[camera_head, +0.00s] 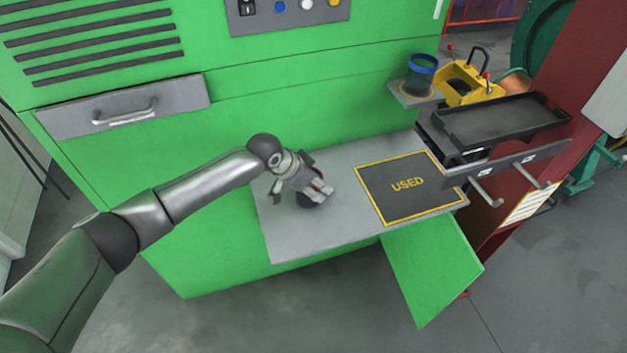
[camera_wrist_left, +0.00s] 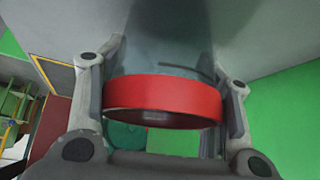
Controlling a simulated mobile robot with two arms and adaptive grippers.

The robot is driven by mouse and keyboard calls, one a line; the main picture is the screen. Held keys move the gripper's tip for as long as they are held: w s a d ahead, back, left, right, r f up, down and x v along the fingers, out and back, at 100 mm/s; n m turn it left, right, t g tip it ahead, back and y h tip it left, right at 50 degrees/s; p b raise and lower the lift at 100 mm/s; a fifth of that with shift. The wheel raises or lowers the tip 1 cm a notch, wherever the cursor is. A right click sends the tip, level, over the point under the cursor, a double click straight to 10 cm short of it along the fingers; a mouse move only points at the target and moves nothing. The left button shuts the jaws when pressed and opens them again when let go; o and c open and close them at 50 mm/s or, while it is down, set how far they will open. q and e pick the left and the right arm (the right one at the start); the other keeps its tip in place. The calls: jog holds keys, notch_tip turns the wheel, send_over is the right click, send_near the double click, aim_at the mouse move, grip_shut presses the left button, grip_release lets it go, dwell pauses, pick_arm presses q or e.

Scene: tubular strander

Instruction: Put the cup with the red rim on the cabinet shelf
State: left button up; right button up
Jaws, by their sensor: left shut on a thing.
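My left gripper (camera_head: 303,186) is over the grey shelf (camera_head: 290,243) of the green cabinet, left of the black USED mat. It is shut on the cup with the red rim (camera_wrist_left: 163,100), which sits between its two fingers in the left wrist view. The cup's dark body (camera_wrist_left: 160,45) reaches away from the camera, with the red rim nearest. In the head view the gripper mostly hides the cup, and only a dark part (camera_head: 307,201) shows below the fingers. I cannot tell whether the cup touches the shelf. My right gripper is out of view.
The USED mat (camera_head: 376,195) with a yellow border is bare. A blue-rimmed cup (camera_head: 420,75) stands on a small ledge at the back right. A black tray (camera_head: 500,122), a yellow tool holder (camera_head: 465,85) and a rail with hooks (camera_head: 523,165) are on the right.

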pick_arm(q)
jog(key=shift+f, duration=0.15)
jog(key=o, duration=1)
jog(key=v, duration=1.2)
jog(key=shift+r+b, duration=0.2)
jog(key=shift+b, duration=0.1)
jog(key=shift+d, duration=0.1)
